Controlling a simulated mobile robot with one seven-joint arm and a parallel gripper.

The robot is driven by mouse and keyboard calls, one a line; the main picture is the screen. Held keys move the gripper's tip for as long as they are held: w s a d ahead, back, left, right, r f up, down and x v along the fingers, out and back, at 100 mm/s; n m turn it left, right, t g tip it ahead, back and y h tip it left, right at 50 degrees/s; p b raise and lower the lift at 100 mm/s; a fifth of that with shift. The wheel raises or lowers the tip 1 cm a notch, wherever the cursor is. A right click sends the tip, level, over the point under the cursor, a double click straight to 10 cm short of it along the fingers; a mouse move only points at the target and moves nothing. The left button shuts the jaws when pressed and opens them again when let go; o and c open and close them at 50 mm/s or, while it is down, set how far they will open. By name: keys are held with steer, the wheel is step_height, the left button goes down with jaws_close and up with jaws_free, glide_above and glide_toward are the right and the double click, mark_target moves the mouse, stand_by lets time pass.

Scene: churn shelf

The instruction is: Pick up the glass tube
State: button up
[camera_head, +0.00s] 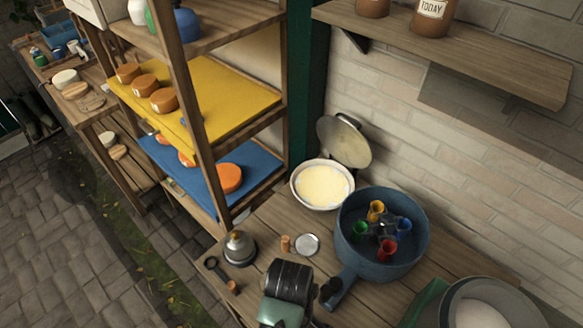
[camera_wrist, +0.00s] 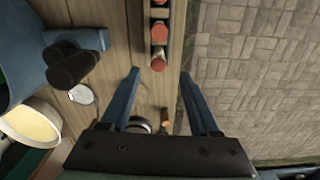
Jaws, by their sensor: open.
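My gripper (camera_wrist: 160,73) is open in the wrist view, its two blue fingers wide apart with nothing between their tips. Just beyond the tips, a narrow row of upright pieces with orange-red tops (camera_wrist: 158,63) stands near the table's edge. I cannot tell whether one of these is the glass tube, and no clear glass tube shows elsewhere. In the head view my dark wrist (camera_head: 288,278) hangs over the table's front edge and hides what is below it.
The wooden table (camera_head: 262,219) holds a blue pan (camera_head: 345,245) with coloured cups, a cream-filled bowl (camera_head: 322,186), a metal disc (camera_head: 307,244), a cork (camera_head: 286,243) and a metal bell-shaped piece (camera_head: 239,249). A shelf with cheeses stands left. Paving (camera_wrist: 260,80) lies past the edge.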

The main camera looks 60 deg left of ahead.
steer(key=shift+w+d+f+p, duration=0.1)
steer(key=shift+f+p, duration=0.25)
steer(key=shift+f, duration=1.05)
steer(key=shift+w+d+f+p, duration=0.1)
steer(key=shift+f+p, duration=0.25)
steer(key=shift+f, duration=1.05)
steer(key=shift+s, duration=0.1)
steer(key=shift+c, duration=0.3)
jaws_close()
